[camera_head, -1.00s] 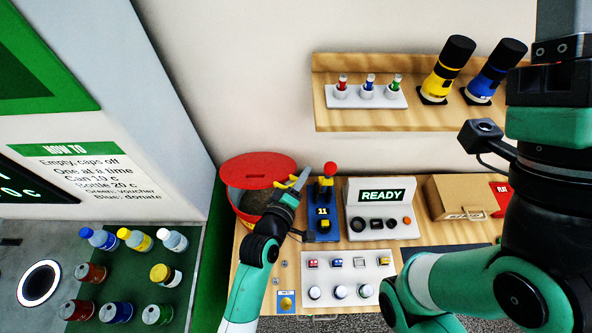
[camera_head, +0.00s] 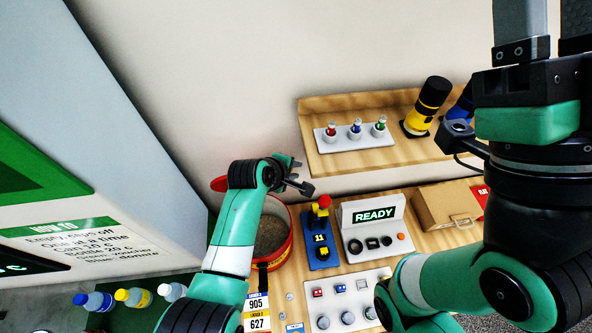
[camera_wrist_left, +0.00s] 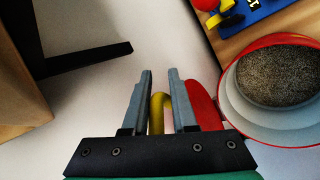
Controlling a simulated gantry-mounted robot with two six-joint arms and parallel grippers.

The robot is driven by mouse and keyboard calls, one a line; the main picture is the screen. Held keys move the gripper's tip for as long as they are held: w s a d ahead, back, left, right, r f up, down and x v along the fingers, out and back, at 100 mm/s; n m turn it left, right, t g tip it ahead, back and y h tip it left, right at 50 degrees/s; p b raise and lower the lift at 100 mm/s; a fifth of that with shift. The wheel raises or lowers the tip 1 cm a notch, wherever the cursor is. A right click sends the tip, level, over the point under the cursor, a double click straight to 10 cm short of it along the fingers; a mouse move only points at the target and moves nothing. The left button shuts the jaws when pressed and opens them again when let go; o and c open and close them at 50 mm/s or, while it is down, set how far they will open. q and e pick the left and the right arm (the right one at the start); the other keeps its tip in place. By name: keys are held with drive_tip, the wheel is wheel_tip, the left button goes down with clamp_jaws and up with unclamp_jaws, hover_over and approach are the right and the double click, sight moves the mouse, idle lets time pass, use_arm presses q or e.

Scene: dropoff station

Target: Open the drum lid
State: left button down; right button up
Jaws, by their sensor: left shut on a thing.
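The red drum (camera_head: 280,252) stands on the workbench with its top open and grey granular stuff inside. It also shows in the wrist view (camera_wrist_left: 243,112). Its red lid (camera_head: 219,184) is swung up beyond the drum, mostly hidden behind my left arm. In the wrist view, the lid (camera_wrist_left: 205,104) appears edge-on beside the drum opening. My left gripper (camera_head: 294,178) is above and behind the drum. Its fingers (camera_wrist_left: 160,95) are shut on the yellow lid handle (camera_wrist_left: 157,114). My right arm fills the right side; its gripper is out of view.
Close right of the drum is a blue joystick box (camera_head: 320,252). Beyond it are a READY console (camera_head: 372,229), a button panel (camera_head: 345,303) and a cardboard box (camera_head: 445,205). A wooden shelf (camera_head: 330,165) hangs above. Bottles (camera_head: 95,301) stand at lower left.

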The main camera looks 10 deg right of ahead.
use_arm(q)
drive_tip(key=shift+a+f, duration=0.15)
drive_tip(key=shift+f, duration=0.1)
use_arm(e)
drive_tip(key=shift+w, duration=0.15)
use_arm(q)
drive_tip(key=shift+f, duration=0.1)
